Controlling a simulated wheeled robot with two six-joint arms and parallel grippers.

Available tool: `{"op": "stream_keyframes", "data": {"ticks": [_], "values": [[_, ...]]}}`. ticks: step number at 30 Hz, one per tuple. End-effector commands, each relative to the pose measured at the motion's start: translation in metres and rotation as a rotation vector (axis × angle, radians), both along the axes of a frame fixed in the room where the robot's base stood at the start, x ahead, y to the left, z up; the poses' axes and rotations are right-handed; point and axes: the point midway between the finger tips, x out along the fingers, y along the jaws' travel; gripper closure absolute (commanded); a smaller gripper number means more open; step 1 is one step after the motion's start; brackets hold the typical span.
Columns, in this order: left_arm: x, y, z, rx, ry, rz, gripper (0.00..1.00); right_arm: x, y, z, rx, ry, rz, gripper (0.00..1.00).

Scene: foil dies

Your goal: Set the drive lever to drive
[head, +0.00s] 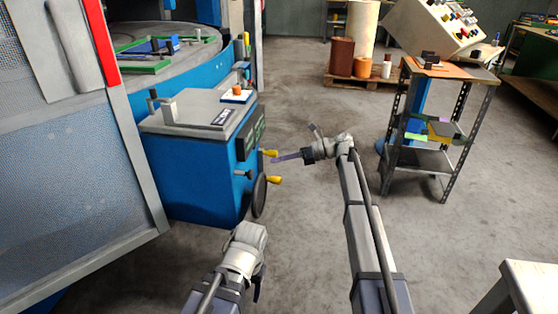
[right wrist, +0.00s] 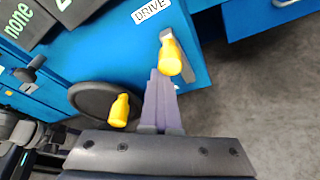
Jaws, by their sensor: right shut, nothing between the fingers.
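The drive lever has a yellow grip (right wrist: 171,55) on a grey arm, beside a white DRIVE label (right wrist: 151,11) in the right wrist view. In the head view its yellow grip (head: 269,153) stands out from the blue cabinet's right side. My right gripper (right wrist: 158,76) is shut and empty, its purple fingers together. Its tips overlap the lever's lower end in the right wrist view; I cannot tell whether they touch. In the head view my right gripper (head: 275,159) points left at the lever. My left arm shows at the bottom, but its fingers do not.
The blue cabinet (head: 195,170) stands left, beside a mesh guard (head: 60,150). A shelf trolley (head: 418,155) stands right. The floor between is clear.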

Motion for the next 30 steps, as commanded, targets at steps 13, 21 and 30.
{"op": "stream_keyframes", "data": {"ticks": [13,21,30], "values": [[0.0,0.0,-0.004,0.0,0.0,0.0,0.38,-0.003,0.001,-0.003,0.007,-0.003,-0.009,1.0],[0.0,0.0,-0.014,0.0,-0.001,-0.003,0.38,-0.029,-0.006,-0.014,0.002,-0.001,-0.008,1.0],[0.0,0.0,-0.006,0.001,0.0,-0.001,0.38,-0.027,-0.064,-0.006,0.0,-0.001,-0.003,1.0]]}}
